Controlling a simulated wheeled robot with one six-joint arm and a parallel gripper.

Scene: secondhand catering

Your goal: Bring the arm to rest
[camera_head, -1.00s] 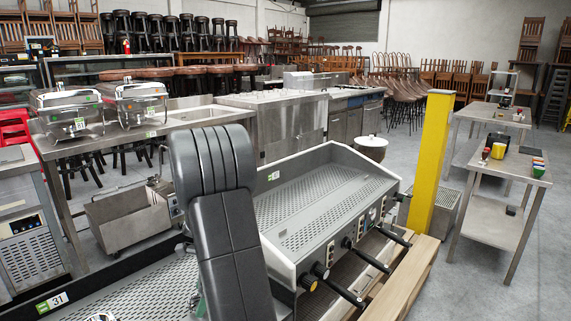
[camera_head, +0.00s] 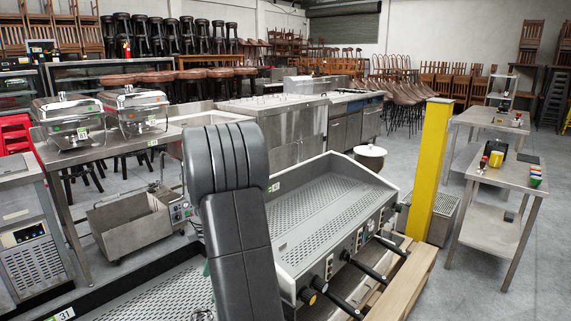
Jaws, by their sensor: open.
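My own arm (camera_head: 240,230) shows as a black, ribbed elbow and a dark grey link rising from the bottom edge, left of centre. It stands in front of a steel espresso machine (camera_head: 325,205) and hides that machine's left end. My gripper is not in view, so its jaws cannot be seen. No held object shows.
A fryer (camera_head: 130,226) and a steel table (camera_head: 62,195) with two chafing dishes (camera_head: 135,105) stand left. A wooden pallet (camera_head: 408,285) lies under the espresso machine. A yellow post (camera_head: 428,170) and steel side table (camera_head: 500,232) stand right. Grey floor is open between them.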

